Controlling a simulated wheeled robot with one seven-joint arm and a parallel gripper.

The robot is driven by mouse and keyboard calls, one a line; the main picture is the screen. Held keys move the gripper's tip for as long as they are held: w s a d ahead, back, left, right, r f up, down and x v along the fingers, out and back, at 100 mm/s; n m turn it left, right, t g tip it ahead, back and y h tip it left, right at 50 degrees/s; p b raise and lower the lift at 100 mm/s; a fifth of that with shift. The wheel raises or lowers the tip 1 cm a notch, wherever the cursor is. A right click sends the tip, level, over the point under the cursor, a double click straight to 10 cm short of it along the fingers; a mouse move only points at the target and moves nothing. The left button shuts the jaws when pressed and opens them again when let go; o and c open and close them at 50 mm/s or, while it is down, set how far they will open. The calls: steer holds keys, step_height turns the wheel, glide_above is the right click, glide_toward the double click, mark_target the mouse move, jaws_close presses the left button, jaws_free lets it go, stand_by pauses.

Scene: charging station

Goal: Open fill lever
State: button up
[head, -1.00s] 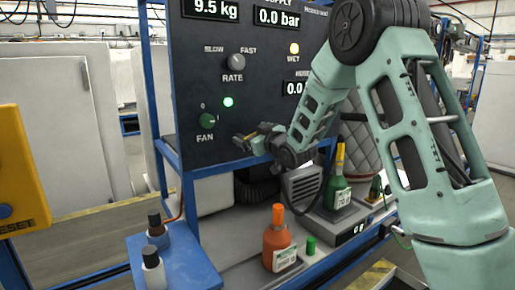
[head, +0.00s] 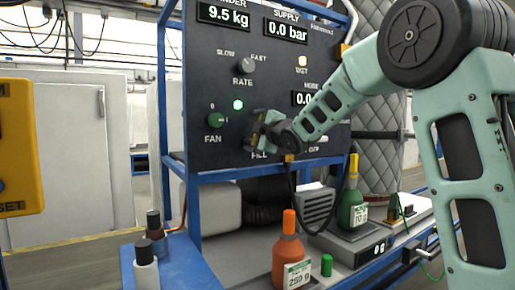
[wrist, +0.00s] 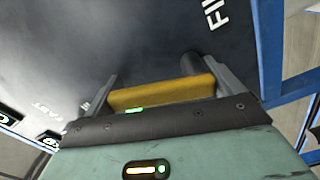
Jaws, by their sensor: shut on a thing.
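My gripper (head: 262,128) is at the lower part of the dark control panel (head: 230,85), right over the FILL label (head: 259,154). In the wrist view, my gripper (wrist: 160,90) is shut on a yellow bar (wrist: 158,93), which I take to be the fill lever. The bar lies across between the two fingers. A dark round post (wrist: 192,64) shows behind the bar near its right end. Part of the FILL lettering (wrist: 215,12) shows at the top. In the head view my gripper hides most of the lever, so its exact angle is unclear there.
A green FAN knob (head: 215,120) is left of my gripper, and a RATE knob (head: 246,66) is above. A blue frame post (wrist: 270,50) is close by.

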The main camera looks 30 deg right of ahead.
steer(key=shift+a+n+b, duration=0.35)
steer(key=shift+n+b, duration=0.6)
steer(key=shift+b, duration=0.2)
steer(key=shift+a+n+b, duration=0.3)
steer(key=shift+n+b, duration=0.65)
steer(key=shift+b, duration=0.15)
steer(key=o, duration=1.1)
steer(key=shift+c, duration=0.2)
steer(key=s+b, duration=0.1)
steer(key=s, duration=1.6)
steer(key=shift+s+d, duration=0.2)
steer(key=shift+d, duration=0.05)
